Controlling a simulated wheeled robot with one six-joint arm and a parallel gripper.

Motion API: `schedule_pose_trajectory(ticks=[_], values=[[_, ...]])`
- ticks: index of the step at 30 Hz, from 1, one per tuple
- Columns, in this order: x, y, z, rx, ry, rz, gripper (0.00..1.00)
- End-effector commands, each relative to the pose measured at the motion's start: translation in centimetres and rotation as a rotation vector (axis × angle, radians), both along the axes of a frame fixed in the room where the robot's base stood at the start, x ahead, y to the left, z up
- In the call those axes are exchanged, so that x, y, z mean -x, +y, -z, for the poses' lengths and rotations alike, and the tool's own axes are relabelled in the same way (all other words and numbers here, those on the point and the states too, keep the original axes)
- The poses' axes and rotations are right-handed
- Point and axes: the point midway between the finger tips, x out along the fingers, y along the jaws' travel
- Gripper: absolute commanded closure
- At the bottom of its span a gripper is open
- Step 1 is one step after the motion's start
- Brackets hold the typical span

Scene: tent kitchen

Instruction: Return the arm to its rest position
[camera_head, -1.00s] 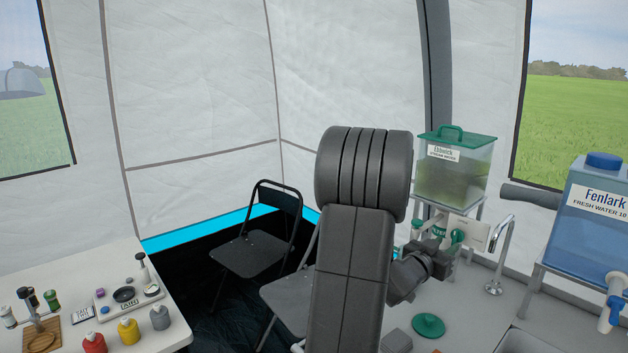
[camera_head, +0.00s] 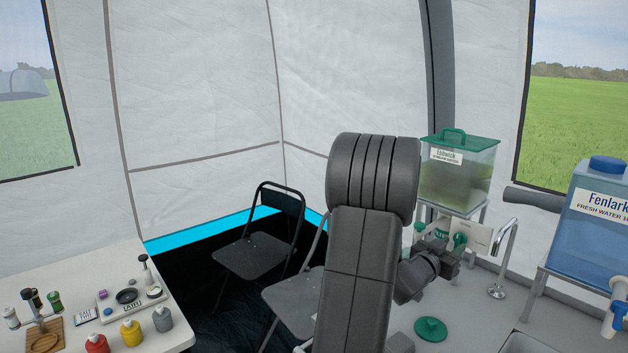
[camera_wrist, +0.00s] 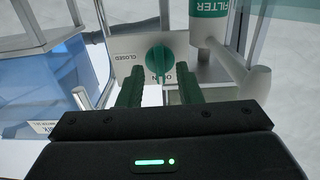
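My gripper (camera_head: 447,255) is at the stand under the green-lidded tank, close to the green valve knob (camera_head: 460,240). In the wrist view my gripper (camera_wrist: 160,82) has its two dark green fingers apart. The knob (camera_wrist: 159,60) shows between and beyond the fingertips, with a gap visible on both sides. Its handle lies roughly upright in that view, pointing at the word OPEN; CLOSED is printed to the left. Nothing is seen held. My arm is extended forward and covers the middle of the head view.
The green-lidded tank (camera_head: 457,180) stands above the knob, and a filter (camera_wrist: 209,18) is beside it. A tap (camera_head: 503,262) and blue water tank (camera_head: 597,235) are at right. A green disc (camera_head: 431,329) lies on the counter. Chairs (camera_head: 258,252) and a cluttered table (camera_head: 165,340) are left.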

Motion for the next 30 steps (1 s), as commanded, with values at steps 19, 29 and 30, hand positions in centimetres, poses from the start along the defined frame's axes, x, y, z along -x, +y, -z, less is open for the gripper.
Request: schedule_pose_trajectory(ticks=[19,29,30], values=[[7.5,8.8,0.1,-0.001,0.001,0.001,0.68],[3.0,3.4,0.0,-0.001,0.000,0.003,0.68],[2.5,2.8,0.0,-0.001,0.000,0.003,0.68]])
